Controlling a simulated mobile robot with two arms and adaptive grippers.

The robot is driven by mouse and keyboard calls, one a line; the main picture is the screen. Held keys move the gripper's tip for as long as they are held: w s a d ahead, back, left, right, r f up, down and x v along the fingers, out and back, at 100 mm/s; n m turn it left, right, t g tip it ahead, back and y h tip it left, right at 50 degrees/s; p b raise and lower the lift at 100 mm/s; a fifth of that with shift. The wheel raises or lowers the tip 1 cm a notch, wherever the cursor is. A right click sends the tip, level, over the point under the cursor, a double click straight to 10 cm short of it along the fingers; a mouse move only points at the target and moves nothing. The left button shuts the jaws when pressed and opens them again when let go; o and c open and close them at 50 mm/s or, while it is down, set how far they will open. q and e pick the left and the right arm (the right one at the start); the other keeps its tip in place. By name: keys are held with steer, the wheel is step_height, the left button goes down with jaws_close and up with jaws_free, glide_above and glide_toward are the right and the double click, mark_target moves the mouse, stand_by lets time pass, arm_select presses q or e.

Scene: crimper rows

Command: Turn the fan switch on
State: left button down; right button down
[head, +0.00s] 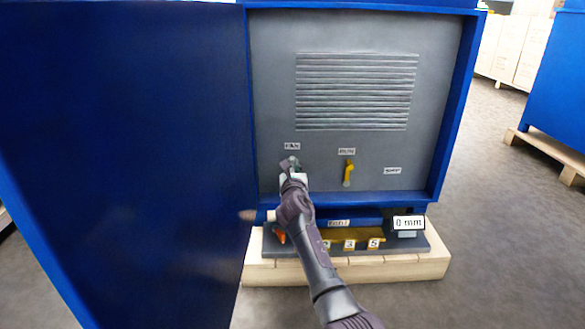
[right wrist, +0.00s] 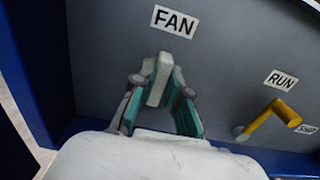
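The fan switch (right wrist: 158,80) is a pale grey-white lever under a FAN label (right wrist: 174,21) on the grey panel (head: 270,100). In the right wrist view it stands nearly upright, tilted slightly. My right gripper (right wrist: 163,88) has its teal-padded fingers on either side of the lever, with the tips close in against it. In the head view my right gripper (head: 290,168) is at the panel's lower left and covers most of the switch. My left gripper is not in view.
A yellow RUN lever (head: 348,173) is right of the fan switch; it also shows in the right wrist view (right wrist: 268,118). An open blue door (head: 130,150) fills the left. Below is a base with numbered yellow tags (head: 349,245) and a 0 mm display (head: 408,223).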

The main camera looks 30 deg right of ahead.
stand_by(0.4)
steer(key=shift+s+d+f+m+b, duration=0.1)
steer(key=shift+m, duration=2.9)
steer(key=shift+d+f+m+b, duration=0.1)
steer(key=shift+f+m+b, duration=0.05)
steer(key=shift+m, duration=2.85)
steer(key=shift+s+d+f+m+b, duration=0.1)
steer(key=shift+m, duration=2.9)
steer(key=c, duration=1.2)
jaws_free()
steer(key=shift+o, duration=0.2)
